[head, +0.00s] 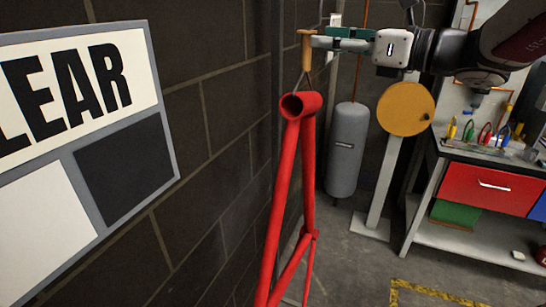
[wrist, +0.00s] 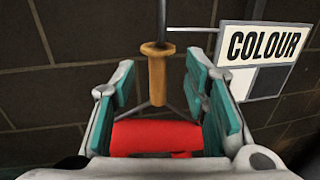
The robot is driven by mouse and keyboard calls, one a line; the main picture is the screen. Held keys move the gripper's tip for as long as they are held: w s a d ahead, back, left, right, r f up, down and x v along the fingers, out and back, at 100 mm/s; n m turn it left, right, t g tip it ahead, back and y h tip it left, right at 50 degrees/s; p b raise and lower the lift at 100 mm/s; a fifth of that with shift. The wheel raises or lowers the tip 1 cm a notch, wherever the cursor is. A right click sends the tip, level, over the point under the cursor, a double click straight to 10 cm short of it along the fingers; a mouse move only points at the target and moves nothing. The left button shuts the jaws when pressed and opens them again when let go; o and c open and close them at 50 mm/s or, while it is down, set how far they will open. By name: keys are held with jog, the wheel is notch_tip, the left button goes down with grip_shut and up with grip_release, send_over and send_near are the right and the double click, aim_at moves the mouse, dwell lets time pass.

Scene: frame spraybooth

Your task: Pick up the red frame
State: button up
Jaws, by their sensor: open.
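The red frame (head: 281,200) hangs tilted beside the dark block wall in the head view. A thin forked hanger joins its top to an upright wooden handle (head: 306,52). My gripper (head: 320,38) reaches in from the right at the height of this handle, with its fingertips close to it. In the wrist view, my gripper (wrist: 160,82) is open, and the wooden handle (wrist: 157,72) shows between the two teal fingers with gaps on both sides. The frame's red tube (wrist: 155,137) lies below it. The lower end of the frame is out of view.
A sign board (head: 88,120) is on the wall at left. A grey cylinder (head: 347,150), a post with an orange disc (head: 405,108) and a workbench with a red drawer (head: 490,188) stand at right. Open floor (head: 350,270) lies before them.

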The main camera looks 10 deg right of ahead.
aim_at(307, 36)
jog(key=x, duration=0.5)
jog(key=shift+a+r+p, duration=0.1)
jog(key=shift+a+p, duration=0.05)
jog(key=shift+p, duration=0.2)
grip_shut()
jog(key=shift+r, duration=0.15)
